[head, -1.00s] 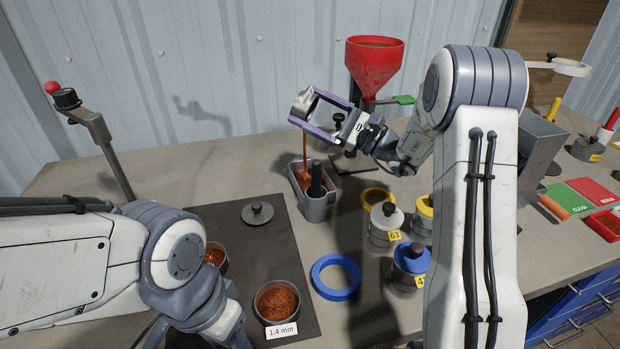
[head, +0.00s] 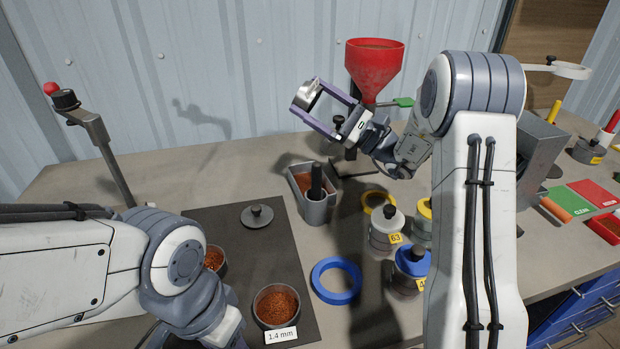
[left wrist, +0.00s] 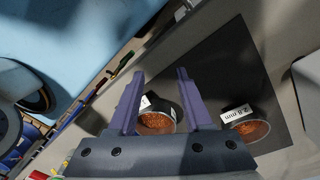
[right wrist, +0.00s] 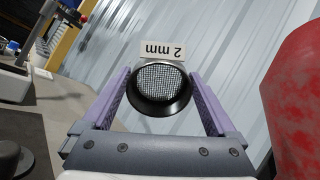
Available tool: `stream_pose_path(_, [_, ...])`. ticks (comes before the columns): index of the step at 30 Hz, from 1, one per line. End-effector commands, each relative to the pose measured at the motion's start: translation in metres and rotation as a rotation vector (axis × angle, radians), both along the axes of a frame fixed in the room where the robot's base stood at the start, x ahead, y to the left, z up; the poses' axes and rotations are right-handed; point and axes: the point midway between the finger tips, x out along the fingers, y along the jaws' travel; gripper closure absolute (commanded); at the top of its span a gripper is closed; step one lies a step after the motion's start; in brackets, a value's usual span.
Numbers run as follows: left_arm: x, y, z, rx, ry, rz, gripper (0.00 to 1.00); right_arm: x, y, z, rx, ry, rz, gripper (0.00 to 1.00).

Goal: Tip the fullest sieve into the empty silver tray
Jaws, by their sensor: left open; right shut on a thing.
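My right gripper (head: 306,98) is shut on a sieve (head: 307,94) and holds it tilted above and behind the silver tray. In the right wrist view the sieve (right wrist: 162,85) has a "2 mm" label and bare mesh, with no granules seen. The silver tray (head: 293,191) on the table holds copper granules. A sieve labelled 1.4 mm (head: 277,322) with copper granules stands on the dark mat. Another filled sieve (head: 222,266) is partly hidden by my left arm. My left gripper (left wrist: 160,74) is open above a filled sieve (left wrist: 157,122); nothing is gripped.
A grey cup with a black handle (head: 316,208) stands against the tray's front. A red funnel (head: 374,72) stands behind. A lid (head: 257,216) lies on the mat (head: 228,218). A blue ring (head: 336,293), a yellow ring and several weighted jars (head: 384,236) stand to the right.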

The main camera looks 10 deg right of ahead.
Motion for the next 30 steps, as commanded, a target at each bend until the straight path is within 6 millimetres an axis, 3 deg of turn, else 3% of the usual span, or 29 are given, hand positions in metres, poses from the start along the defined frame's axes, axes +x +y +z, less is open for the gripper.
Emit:
stream_pose_path(24, [0.000, 0.000, 0.013, 0.000, 0.000, 0.000, 0.50, -0.003, -0.003, 0.043, 0.090, -0.065, 0.001, 0.75])
stream_pose_path(30, [0.000, 0.000, 0.007, 0.000, 0.000, 0.000, 0.50, -0.003, -0.004, 0.042, 0.112, -0.080, 0.001, 0.75])
